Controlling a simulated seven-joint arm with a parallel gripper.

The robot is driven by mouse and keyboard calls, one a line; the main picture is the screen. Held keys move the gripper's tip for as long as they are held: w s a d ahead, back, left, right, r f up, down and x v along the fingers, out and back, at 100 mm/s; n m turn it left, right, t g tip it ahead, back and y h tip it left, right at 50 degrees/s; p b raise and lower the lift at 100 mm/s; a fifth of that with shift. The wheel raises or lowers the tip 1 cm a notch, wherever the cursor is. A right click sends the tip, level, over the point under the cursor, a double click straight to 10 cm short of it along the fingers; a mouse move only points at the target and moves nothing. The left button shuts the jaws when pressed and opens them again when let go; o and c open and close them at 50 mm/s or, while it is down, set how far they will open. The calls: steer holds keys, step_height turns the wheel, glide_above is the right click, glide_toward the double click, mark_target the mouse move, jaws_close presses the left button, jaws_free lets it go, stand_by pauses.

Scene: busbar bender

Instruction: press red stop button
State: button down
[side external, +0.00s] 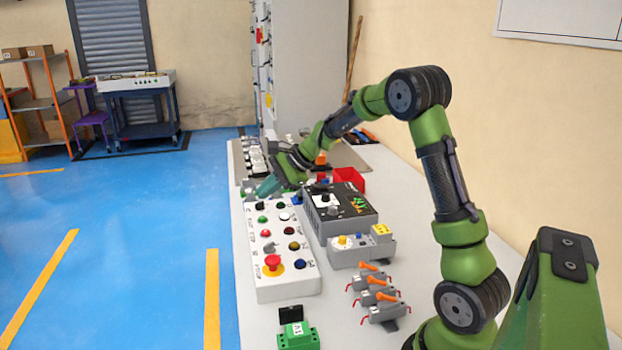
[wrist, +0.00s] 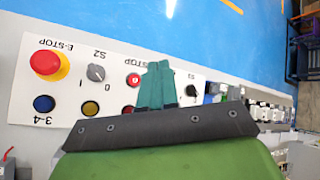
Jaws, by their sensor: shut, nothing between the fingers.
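The white control panel (side external: 285,284) lies on the table with two rows of buttons. A flat red button (side external: 265,233) sits in its left row, between a green button (side external: 262,219) and a grey selector. In the wrist view the red button (wrist: 133,80) is just left of my fingers. A larger red mushroom E-stop (side external: 272,262) on a yellow ring is at the panel's near end, at the far left in the wrist view (wrist: 46,62). My gripper (side external: 265,187) is shut and empty near the panel's far end. Its teal fingers (wrist: 158,68) hide part of the panel; contact cannot be told.
A grey box with a dark top (side external: 350,202) stands right of the panel, with a smaller grey box (side external: 362,250) nearer. Several orange-levered devices (side external: 375,290) and a green block (side external: 297,336) are in front. A red bin (side external: 349,181) lies behind.

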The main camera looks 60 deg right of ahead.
mark_target(269, 232)
steer(key=shift+w+r+m, duration=0.15)
steer(key=shift+r+m, duration=0.05)
steer(key=shift+m, duration=0.1)
steer(key=shift+a+f, duration=0.1)
steer(key=shift+f, duration=4.35)
steer(key=shift+f, duration=0.1)
steer(key=shift+f, duration=0.3)
steer(key=shift+f, duration=0.4)
steer(key=shift+r, duration=0.85)
